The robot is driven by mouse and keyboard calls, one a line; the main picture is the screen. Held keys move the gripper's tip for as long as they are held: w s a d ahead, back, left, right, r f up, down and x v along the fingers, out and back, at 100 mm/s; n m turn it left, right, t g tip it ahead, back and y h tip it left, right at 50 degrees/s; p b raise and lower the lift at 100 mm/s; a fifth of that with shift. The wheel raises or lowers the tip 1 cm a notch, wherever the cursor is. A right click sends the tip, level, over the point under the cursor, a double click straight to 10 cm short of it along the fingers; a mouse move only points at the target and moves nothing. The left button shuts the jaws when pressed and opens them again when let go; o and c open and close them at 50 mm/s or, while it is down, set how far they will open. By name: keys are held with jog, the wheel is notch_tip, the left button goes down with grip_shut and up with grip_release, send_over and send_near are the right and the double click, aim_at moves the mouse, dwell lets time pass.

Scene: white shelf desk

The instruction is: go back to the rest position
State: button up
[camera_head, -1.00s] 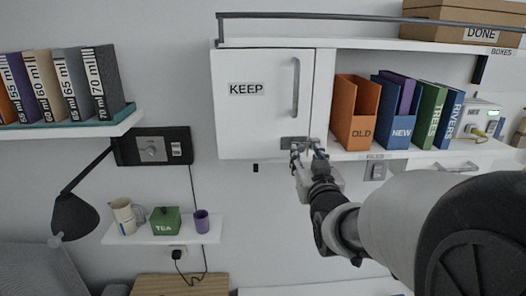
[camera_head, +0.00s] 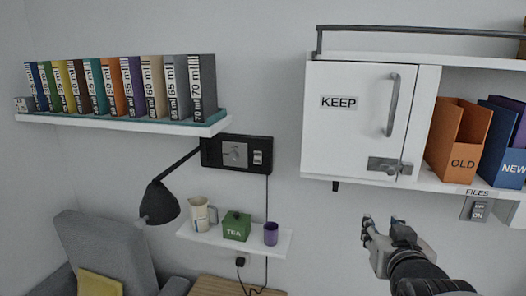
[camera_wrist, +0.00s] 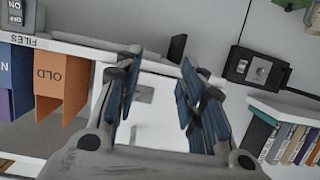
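My gripper (camera_head: 384,228) is in the head view below the white KEEP cabinet (camera_head: 350,130), apart from it, in front of the bare wall. In the wrist view my gripper (camera_wrist: 158,90) shows its two blue-padded fingers spread, with nothing between them. The cabinet door is shut. Its metal latch (camera_head: 388,166) is at the door's lower right corner, and its vertical handle (camera_head: 392,105) is above that.
An orange OLD file (camera_head: 460,140) and a blue NEW file (camera_head: 505,150) stand right of the cabinet. A small shelf (camera_head: 190,234) holds a jug, a green TEA box and a purple cup. A lamp (camera_head: 160,203) hangs at left.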

jog(key=s+a+f+n+g+y+b, duration=0.1)
jog(key=s+a+f+g+b, duration=0.3)
jog(key=s+f, duration=0.5)
jog(key=s+a+f+n+g+y+b, duration=0.1)
jog(key=s+a+f+g, duration=0.4)
jog(key=s, duration=0.8)
notch_tip(320, 180, down, 4)
jog(key=a+y+b, duration=0.1)
jog(key=a+b, duration=0.1)
jog(key=shift+s+a+r+n+b, duration=0.15)
jog(key=shift+s+n+b, duration=0.15)
jog(key=shift+b, duration=0.05)
